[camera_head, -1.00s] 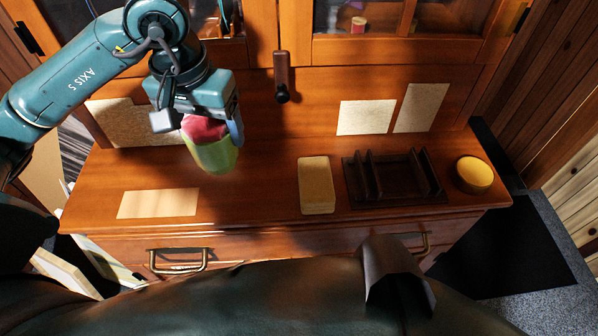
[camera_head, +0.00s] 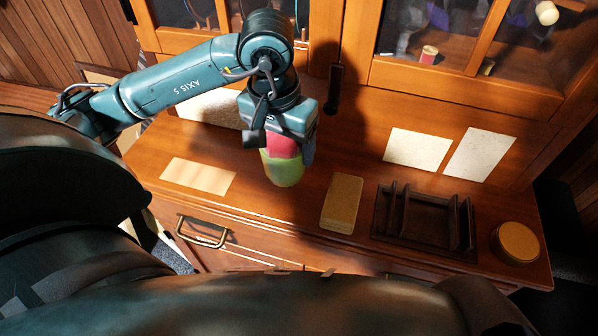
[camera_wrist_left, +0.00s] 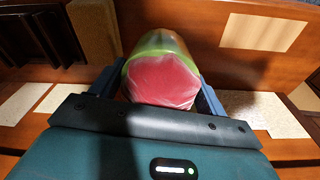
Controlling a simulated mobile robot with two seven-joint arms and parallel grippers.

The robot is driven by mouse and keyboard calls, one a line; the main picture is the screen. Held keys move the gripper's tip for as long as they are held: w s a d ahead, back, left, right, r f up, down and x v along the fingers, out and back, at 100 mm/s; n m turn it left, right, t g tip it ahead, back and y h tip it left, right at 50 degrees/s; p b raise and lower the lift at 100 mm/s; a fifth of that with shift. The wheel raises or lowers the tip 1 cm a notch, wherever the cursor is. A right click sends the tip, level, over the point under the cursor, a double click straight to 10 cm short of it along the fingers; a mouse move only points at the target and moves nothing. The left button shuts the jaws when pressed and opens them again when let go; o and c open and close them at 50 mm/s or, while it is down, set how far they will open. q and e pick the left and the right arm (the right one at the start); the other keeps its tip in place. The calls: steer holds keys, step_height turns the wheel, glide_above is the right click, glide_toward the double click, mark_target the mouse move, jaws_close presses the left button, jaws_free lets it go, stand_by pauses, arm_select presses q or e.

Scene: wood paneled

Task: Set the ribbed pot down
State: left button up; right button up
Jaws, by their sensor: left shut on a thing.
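The pot (camera_head: 283,170) is green with a red top. It hangs below my left gripper (camera_head: 282,146) in the head view, over the wooden cabinet top. In the left wrist view the pot (camera_wrist_left: 158,43) sits between the two blue fingers of the left gripper (camera_wrist_left: 160,88), which are shut on its sides, with its red face toward the camera. Its ribs are not clear at this size. I cannot tell whether its bottom touches the wood. My right gripper is not in view.
On the cabinet top (camera_head: 262,208), a tan block (camera_head: 341,204), a dark slotted rack (camera_head: 425,228) and a round yellow-topped tin (camera_head: 516,242) stand to the right of the pot. A pale sheet (camera_head: 198,177) lies to the left. Glass doors rise behind. Wood around the pot is clear.

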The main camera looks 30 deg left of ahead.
mark_target(279, 137)
arm_select(q)
steer(key=shift+f, duration=3.15)
steer(key=shift+f, duration=0.15)
steer(key=o, duration=1.2)
steer(key=r, duration=0.4)
steer(key=s+r, duration=0.1)
steer(key=r, duration=0.7)
steer(key=shift+s+r, duration=0.1)
steer(key=shift+s, duration=0.15)
steer(key=shift+d, duration=0.1)
